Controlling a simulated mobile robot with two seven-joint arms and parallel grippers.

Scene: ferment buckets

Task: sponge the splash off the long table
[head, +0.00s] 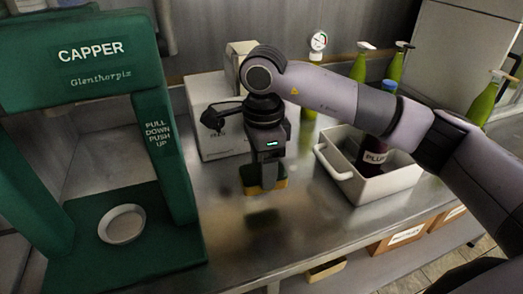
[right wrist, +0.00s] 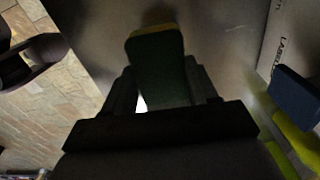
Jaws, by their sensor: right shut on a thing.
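My right gripper (head: 264,172) points down over the long steel table (head: 225,230), between the green capper and the white tub. It is shut on a sponge (head: 252,181), green with yellow showing at its lower edge. In the right wrist view the sponge (right wrist: 160,68) sits between the fingers with its yellow end away from the palm. The sponge appears a little above the tabletop. A faint brownish patch (head: 264,217) shows on the table just in front of it; I cannot tell whether it is the splash or a reflection. My left gripper is not in view.
The green capper (head: 180,150) stands at left with a white dish (head: 122,224). A white box (head: 215,110) is behind the gripper. A white tub (head: 375,185) holding a dark plum bottle (head: 373,157) stands at right. Green bottles (head: 358,68) stand behind. The table's front middle is clear.

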